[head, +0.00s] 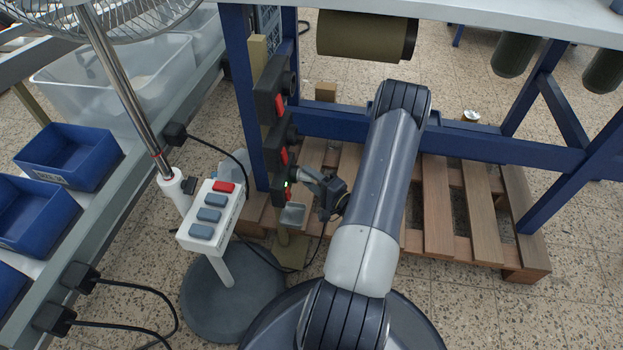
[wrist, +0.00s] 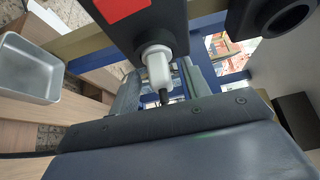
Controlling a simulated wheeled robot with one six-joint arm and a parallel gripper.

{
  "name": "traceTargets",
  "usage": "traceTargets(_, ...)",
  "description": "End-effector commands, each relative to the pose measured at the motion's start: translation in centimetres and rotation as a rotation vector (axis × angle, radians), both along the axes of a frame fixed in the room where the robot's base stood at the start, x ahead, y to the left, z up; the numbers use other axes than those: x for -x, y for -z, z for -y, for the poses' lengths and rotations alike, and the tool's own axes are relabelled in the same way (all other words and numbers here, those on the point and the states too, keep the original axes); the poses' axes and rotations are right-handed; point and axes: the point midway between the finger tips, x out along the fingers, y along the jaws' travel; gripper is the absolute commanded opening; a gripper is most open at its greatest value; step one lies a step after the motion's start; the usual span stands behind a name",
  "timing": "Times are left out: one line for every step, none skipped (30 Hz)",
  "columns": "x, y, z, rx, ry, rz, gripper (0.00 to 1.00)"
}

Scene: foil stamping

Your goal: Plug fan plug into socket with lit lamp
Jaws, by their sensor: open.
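Three black socket boxes with red switches stand one above another on a post; the lowest socket box (head: 281,194) shows a small green light. My gripper (head: 312,180) is at the front of that lowest box. In the wrist view a white plug (wrist: 157,66) has its front end in the box's round opening; how deep it sits I cannot tell. My gripper's fingers (wrist: 160,90) are open, one on each side of the plug. A dark cable leaves the plug's rear. The fan (head: 125,15) stands on a round grey base (head: 232,292).
The fan's white button box (head: 211,214) stands left of my arm. A small metal tray (head: 292,216) is just below the gripper. Black plugs (head: 80,277) with cables line the left bench. A blue table frame (head: 340,125) and wooden pallet (head: 435,210) lie behind.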

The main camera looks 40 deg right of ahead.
Motion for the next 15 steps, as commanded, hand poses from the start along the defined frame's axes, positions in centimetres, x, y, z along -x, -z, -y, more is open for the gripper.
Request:
traceTargets(0.0, 0.0, 0.0, 0.0, 0.0, 0.0, 0.45)
traceTargets(0.0, 0.0, 0.0, 0.0, 0.0, 0.0, 0.45)
traceTargets(0.0, 0.0, 0.0, 0.0, 0.0, 0.0, 0.45)
traceTargets(0.1, 0.0, 0.0, 0.0, 0.0, 0.0, 0.45)
traceTargets(0.2, 0.0, 0.1, 0.0, 0.001, 0.0, 0.45)
traceTargets(0.4, 0.0, 0.1, 0.0, 0.001, -0.001, 0.45)
traceTargets(0.6, 0.0, 0.2, 0.0, 0.002, -0.001, 0.45)
traceTargets(0.8, 0.0, 0.2, 0.0, 0.003, -0.001, 0.45)
traceTargets(1.2, -0.1, 0.3, 0.0, 0.004, -0.001, 0.45)
traceTargets(1.6, -0.1, 0.4, -0.001, 0.004, -0.001, 0.45)
traceTargets(2.1, -0.1, 0.5, -0.002, 0.005, -0.001, 0.45)
traceTargets(2.7, -0.1, 0.6, -0.003, 0.005, -0.001, 0.45)
traceTargets(3.2, -0.1, 0.6, -0.003, 0.006, -0.001, 0.45)
traceTargets(3.7, -0.1, 0.7, -0.002, 0.006, -0.001, 0.45)
traceTargets(4.4, -0.1, 0.9, -0.002, 0.007, -0.002, 0.45)
